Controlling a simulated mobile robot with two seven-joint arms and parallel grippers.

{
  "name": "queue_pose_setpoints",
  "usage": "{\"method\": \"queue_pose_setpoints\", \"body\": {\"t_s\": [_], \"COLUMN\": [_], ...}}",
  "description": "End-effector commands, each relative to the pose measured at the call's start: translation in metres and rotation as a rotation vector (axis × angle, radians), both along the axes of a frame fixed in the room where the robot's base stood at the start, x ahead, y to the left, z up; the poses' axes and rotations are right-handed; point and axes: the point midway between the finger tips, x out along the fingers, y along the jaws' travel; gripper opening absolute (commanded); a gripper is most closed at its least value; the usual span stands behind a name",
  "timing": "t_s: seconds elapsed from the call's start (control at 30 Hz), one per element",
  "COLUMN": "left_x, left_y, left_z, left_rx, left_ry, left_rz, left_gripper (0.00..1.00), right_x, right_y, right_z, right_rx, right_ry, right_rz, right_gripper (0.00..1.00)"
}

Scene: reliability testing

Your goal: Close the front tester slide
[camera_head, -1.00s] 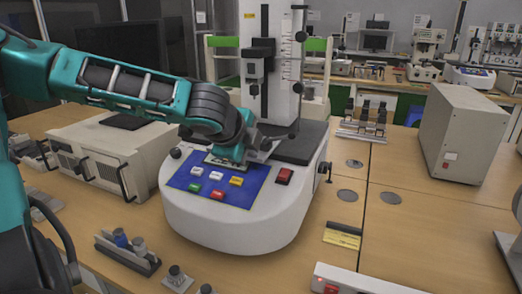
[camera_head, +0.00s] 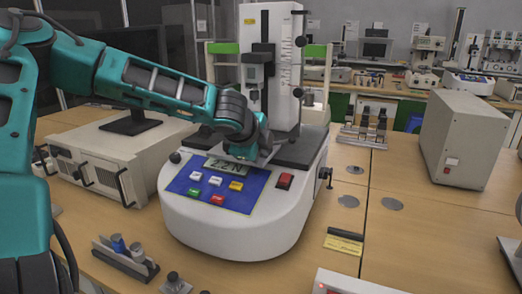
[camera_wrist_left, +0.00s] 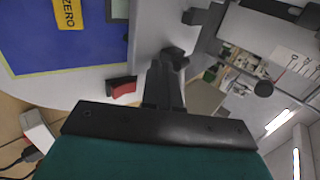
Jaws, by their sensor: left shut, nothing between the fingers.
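The front tester (camera_head: 235,222) is a white rounded machine with a blue button panel (camera_head: 217,184) and a red switch (camera_head: 285,180). Its upright white column (camera_head: 285,70) carries a black slide (camera_head: 257,65) on its front, well above the base. My left gripper (camera_head: 272,148) is low over the tester's base, just behind the panel and below the slide, its fingers partly hidden. In the left wrist view the shut, empty fingers (camera_wrist_left: 168,75) point toward the tester's base, beside the red switch (camera_wrist_left: 122,87). My right gripper does not show.
A beige boxed instrument (camera_head: 120,160) stands left of the tester, and a grey box (camera_head: 465,135) stands at the right. A small rack (camera_head: 125,258) sits in front left. The wooden table (camera_head: 410,230) is mostly bare on the right.

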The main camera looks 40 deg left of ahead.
Motion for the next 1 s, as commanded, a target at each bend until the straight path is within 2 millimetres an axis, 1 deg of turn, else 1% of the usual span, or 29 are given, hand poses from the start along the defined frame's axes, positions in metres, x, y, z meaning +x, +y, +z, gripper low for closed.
{"method": "queue_pose_setpoints", "body": {"t_s": [0.07, 0.17, 0.4, 0.6, 0.77, 1.0], "left_x": [0.003, 0.014, 0.054, 0.08, 0.089, 0.091], "left_y": [0.002, 0.007, 0.02, 0.027, 0.029, 0.029], "left_z": [0.0, 0.002, 0.003, 0.003, 0.001, 0.001], "left_rx": [0.001, 0.005, 0.005, 0.004, 0.001, 0.001], "left_ry": [0.003, 0.004, 0.006, 0.004, 0.0, -0.004], "left_rz": [0.001, 0.004, 0.005, 0.004, 0.001, -0.001], "left_gripper": [0.0, 0.0, 0.0, 0.0, 0.0, 0.0], "right_x": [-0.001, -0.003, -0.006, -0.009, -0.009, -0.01], "right_y": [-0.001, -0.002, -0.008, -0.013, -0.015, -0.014], "right_z": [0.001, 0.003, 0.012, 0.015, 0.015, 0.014], "right_rx": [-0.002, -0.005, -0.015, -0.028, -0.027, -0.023], "right_ry": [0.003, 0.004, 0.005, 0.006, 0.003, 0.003], "right_rz": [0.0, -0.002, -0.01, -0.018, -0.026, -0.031], "right_gripper": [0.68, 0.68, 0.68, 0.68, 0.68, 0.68]}}
